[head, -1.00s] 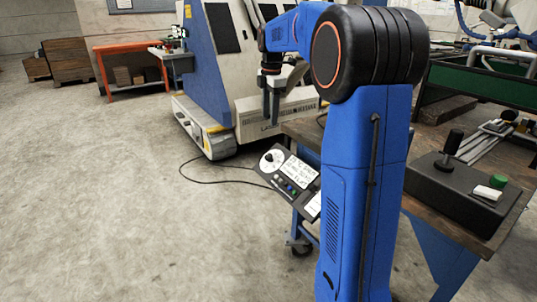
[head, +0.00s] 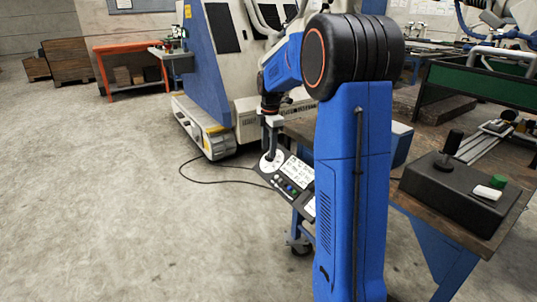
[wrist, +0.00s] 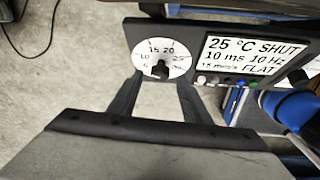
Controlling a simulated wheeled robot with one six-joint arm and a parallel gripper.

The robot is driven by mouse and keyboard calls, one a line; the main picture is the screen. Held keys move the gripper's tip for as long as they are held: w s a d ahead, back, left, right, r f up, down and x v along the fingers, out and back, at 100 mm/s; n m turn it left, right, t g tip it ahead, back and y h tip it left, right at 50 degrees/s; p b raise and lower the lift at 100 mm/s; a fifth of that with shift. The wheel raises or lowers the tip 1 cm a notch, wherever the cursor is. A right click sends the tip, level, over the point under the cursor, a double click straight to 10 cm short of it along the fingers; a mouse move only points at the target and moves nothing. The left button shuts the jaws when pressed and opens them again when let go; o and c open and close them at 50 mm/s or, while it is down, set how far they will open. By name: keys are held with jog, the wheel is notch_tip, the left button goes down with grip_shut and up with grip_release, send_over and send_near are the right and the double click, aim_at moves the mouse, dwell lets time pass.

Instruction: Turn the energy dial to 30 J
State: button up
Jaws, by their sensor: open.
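The energy dial is a white disc (wrist: 147,53) with black numbers around its edge and a small black knob (wrist: 161,70) at its centre. I cannot make out clearly where the knob points. The dial sits at the left end of a dark tilted control panel (head: 283,187), and in the head view the dial (head: 264,165) is partly covered by my gripper. My gripper (wrist: 161,84) is open, with one finger at each side of the dial's lower part and the knob between their lines. I cannot tell whether the fingers touch anything.
A display (wrist: 255,55) beside the dial reads 25 °C, SHUT, 10 ms, 10 Hz and FLAT. Small coloured buttons (wrist: 228,80) lie below it. A workbench (head: 455,218) carries a black joystick box (head: 450,185). A large machine (head: 215,70) stands behind; floor at left is clear.

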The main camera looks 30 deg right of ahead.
aim_at(268, 155)
jog(key=shift+w+f, duration=0.1)
jog(key=shift+f, duration=1.5)
jog(key=c, duration=1)
jog(key=shift+c, duration=0.2)
